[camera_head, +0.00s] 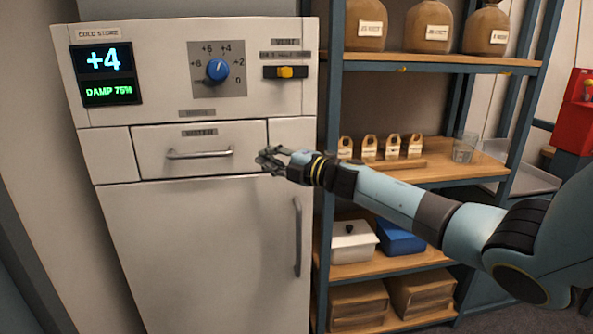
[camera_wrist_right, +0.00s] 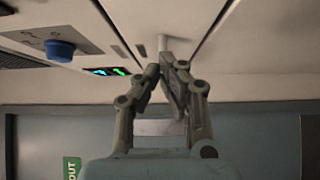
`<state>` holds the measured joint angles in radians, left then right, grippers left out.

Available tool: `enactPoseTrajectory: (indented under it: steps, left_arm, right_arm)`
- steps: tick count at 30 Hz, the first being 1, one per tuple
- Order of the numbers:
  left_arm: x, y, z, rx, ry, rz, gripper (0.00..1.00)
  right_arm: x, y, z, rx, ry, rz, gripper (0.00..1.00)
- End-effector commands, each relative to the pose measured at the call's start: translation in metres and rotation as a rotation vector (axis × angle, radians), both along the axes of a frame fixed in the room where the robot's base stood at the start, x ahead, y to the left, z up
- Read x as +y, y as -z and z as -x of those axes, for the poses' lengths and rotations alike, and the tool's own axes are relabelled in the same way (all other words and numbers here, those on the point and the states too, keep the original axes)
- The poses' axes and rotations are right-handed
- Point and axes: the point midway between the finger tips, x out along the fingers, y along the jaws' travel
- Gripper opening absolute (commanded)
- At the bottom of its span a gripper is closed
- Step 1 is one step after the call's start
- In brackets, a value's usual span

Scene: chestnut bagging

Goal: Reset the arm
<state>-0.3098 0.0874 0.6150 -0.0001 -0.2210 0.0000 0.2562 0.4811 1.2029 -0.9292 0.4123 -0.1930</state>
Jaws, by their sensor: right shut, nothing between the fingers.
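My right arm reaches in from the right in the head view. Its gripper (camera_head: 270,160) is in front of the cold store's drawer front, just right of the drawer's bar handle (camera_head: 200,153). In the right wrist view the gripper (camera_wrist_right: 168,68) has its fingertips close together and holds nothing. The drawer (camera_head: 150,138) looks closed. I cannot tell whether the fingertips touch the cabinet. My left gripper is in neither view.
The cold store (camera_head: 140,230) has a display (camera_head: 105,75) reading +4 and DAMP 75%, a blue dial (camera_head: 217,69) and a yellow slider (camera_head: 286,72). A shelf unit (camera_head: 440,64) with sacks, small tagged items, a glass jar (camera_head: 464,148) and boxes stands behind my arm.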

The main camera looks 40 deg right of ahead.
Motion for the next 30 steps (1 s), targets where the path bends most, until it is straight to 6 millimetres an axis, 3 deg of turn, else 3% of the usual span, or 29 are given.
enactPoseTrajectory:
  steps: [4,12,18,25,28,30]
  left_arm:
    - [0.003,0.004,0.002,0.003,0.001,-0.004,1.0]
    - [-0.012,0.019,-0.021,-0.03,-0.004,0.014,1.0]
    - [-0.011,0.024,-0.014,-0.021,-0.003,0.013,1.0]
    - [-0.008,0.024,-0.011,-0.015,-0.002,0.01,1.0]
    - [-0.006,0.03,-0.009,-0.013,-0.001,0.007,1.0]
    - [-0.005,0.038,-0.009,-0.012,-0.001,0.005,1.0]
  right_arm:
    - [-0.006,0.003,0.024,0.003,-0.001,0.003,0.0]
    - [-0.016,0.005,0.068,0.003,-0.002,0.004,0.0]
    - [-0.018,0.003,0.081,0.003,-0.001,-0.001,0.0]
    - [-0.019,0.002,0.082,0.003,-0.001,-0.001,0.0]
    - [-0.016,0.017,0.086,0.015,0.0,-0.013,0.0]
    - [-0.009,0.044,0.092,0.04,0.007,-0.044,0.0]
